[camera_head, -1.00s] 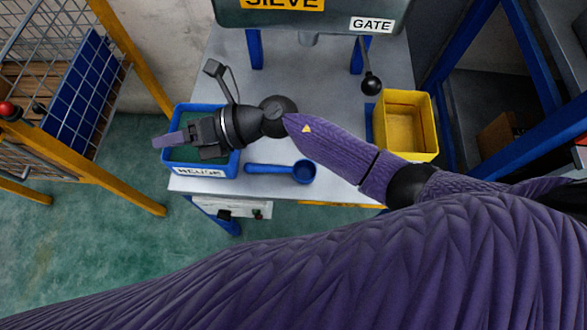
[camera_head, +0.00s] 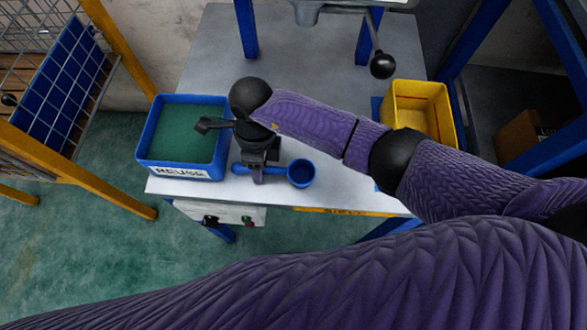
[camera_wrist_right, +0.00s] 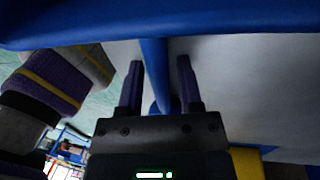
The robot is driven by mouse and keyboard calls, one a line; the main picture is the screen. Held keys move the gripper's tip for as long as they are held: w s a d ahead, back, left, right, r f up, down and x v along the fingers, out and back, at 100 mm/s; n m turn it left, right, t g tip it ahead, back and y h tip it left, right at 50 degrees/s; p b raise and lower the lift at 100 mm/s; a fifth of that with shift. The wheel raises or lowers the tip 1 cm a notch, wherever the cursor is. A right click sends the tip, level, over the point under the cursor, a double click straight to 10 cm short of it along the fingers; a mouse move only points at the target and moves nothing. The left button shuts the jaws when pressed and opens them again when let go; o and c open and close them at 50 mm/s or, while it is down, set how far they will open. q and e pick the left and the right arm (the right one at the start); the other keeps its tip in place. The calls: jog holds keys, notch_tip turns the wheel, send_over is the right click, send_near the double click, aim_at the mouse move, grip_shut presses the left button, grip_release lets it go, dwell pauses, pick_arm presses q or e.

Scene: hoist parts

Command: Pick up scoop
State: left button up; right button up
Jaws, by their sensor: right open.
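The blue scoop (camera_head: 301,174) lies on the grey table near its front edge, its cup to the right and its handle pointing left toward the bin. My right gripper (camera_head: 258,176) points down over the handle. In the right wrist view, my right gripper (camera_wrist_right: 160,64) is open, with one finger on each side of the blue handle (camera_wrist_right: 154,72). Gaps show between the handle and both fingers. The gripper hides part of the handle in the head view. My left gripper is not in view.
A blue bin (camera_head: 181,173) labelled REUSE, with green contents, stands just left of the scoop. A yellow bin (camera_head: 420,90) stands at the table's right. A black-knobbed lever (camera_head: 382,65) hangs at the back. The table (camera_head: 310,110) is bare behind the arm.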

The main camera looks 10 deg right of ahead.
jog(key=shift+r, duration=0.1)
grip_shut()
